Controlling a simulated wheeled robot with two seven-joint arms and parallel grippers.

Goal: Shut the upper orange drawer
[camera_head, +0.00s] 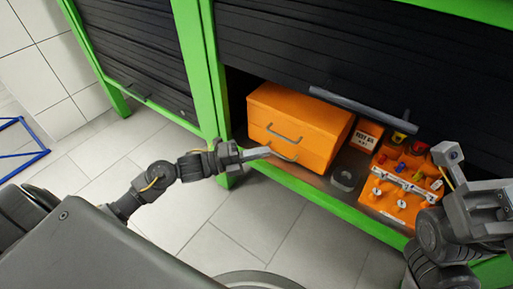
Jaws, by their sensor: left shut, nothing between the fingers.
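The orange drawer box (306,115) stands on a grey shelf inside the green-framed bench, under a partly raised black shutter. Its front shows two grey handles, one on the upper drawer (268,124) and one lower down. The upper drawer looks flush with the box front, though a small gap is hard to judge. My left gripper (262,152) is shut and empty, its fingertips at the front of the box near the lower handle (285,153); I cannot tell whether they touch. My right gripper (448,156) is at the right edge, its fingers not clear.
Right of the box are a small orange box with lettering (366,135), a grey ring-shaped part (347,178) and an orange tray (384,205) with several small parts. The shutter's grey handle bar (360,108) hangs above. A green post (207,80) stands at left.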

